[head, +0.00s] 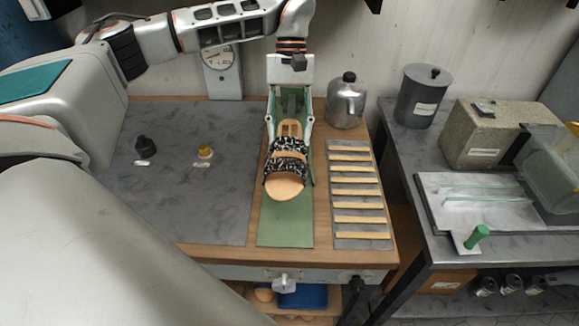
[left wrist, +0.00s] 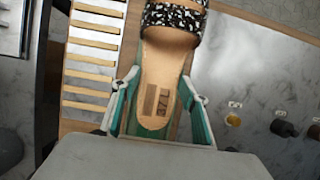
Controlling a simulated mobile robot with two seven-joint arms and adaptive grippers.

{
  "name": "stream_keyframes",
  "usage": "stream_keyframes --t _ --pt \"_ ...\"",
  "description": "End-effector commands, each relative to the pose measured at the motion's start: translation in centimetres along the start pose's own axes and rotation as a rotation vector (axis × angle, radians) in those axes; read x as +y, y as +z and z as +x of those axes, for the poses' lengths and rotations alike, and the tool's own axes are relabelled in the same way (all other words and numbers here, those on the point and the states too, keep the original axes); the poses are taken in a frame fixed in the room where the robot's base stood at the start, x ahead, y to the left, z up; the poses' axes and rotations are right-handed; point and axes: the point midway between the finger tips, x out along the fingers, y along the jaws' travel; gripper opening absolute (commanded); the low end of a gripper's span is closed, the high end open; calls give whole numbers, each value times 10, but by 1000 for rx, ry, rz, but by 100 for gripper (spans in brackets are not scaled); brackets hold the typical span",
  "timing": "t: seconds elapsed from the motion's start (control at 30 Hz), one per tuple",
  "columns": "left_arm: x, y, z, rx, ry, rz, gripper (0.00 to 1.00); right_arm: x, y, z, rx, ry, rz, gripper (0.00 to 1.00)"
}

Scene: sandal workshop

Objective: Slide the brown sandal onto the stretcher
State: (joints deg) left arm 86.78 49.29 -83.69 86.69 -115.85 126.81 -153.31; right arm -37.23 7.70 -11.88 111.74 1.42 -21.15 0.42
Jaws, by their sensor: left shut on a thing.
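A sandal (head: 286,187) with a tan sole and black-and-white patterned straps is over the green mat (head: 285,232), toe toward me. In the left wrist view its heel (left wrist: 155,90) carries a small label. My left gripper (head: 289,138) is shut on the sandal's heel end, with a teal-lined finger along each side; the wrist view shows this too (left wrist: 160,105). I cannot tell whether the sole touches the mat. I cannot make out a stretcher in either view. My right gripper is not in view.
A dial (head: 219,62) stands at the back.

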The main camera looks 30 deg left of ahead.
Motion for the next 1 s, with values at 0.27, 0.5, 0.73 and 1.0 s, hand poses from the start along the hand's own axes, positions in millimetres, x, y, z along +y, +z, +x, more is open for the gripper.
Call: stream_keyframes --t 0.27,0.5,0.73,1.0 --pt "0 -22 53 -2 0 0 10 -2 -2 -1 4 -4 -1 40" --pt "0 -28 68 -1 1 1 10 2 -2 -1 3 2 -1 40" --pt "1 -39 95 -1 0 1 10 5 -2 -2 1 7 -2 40" --pt "1 -41 98 1 1 1 10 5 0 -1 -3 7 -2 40"
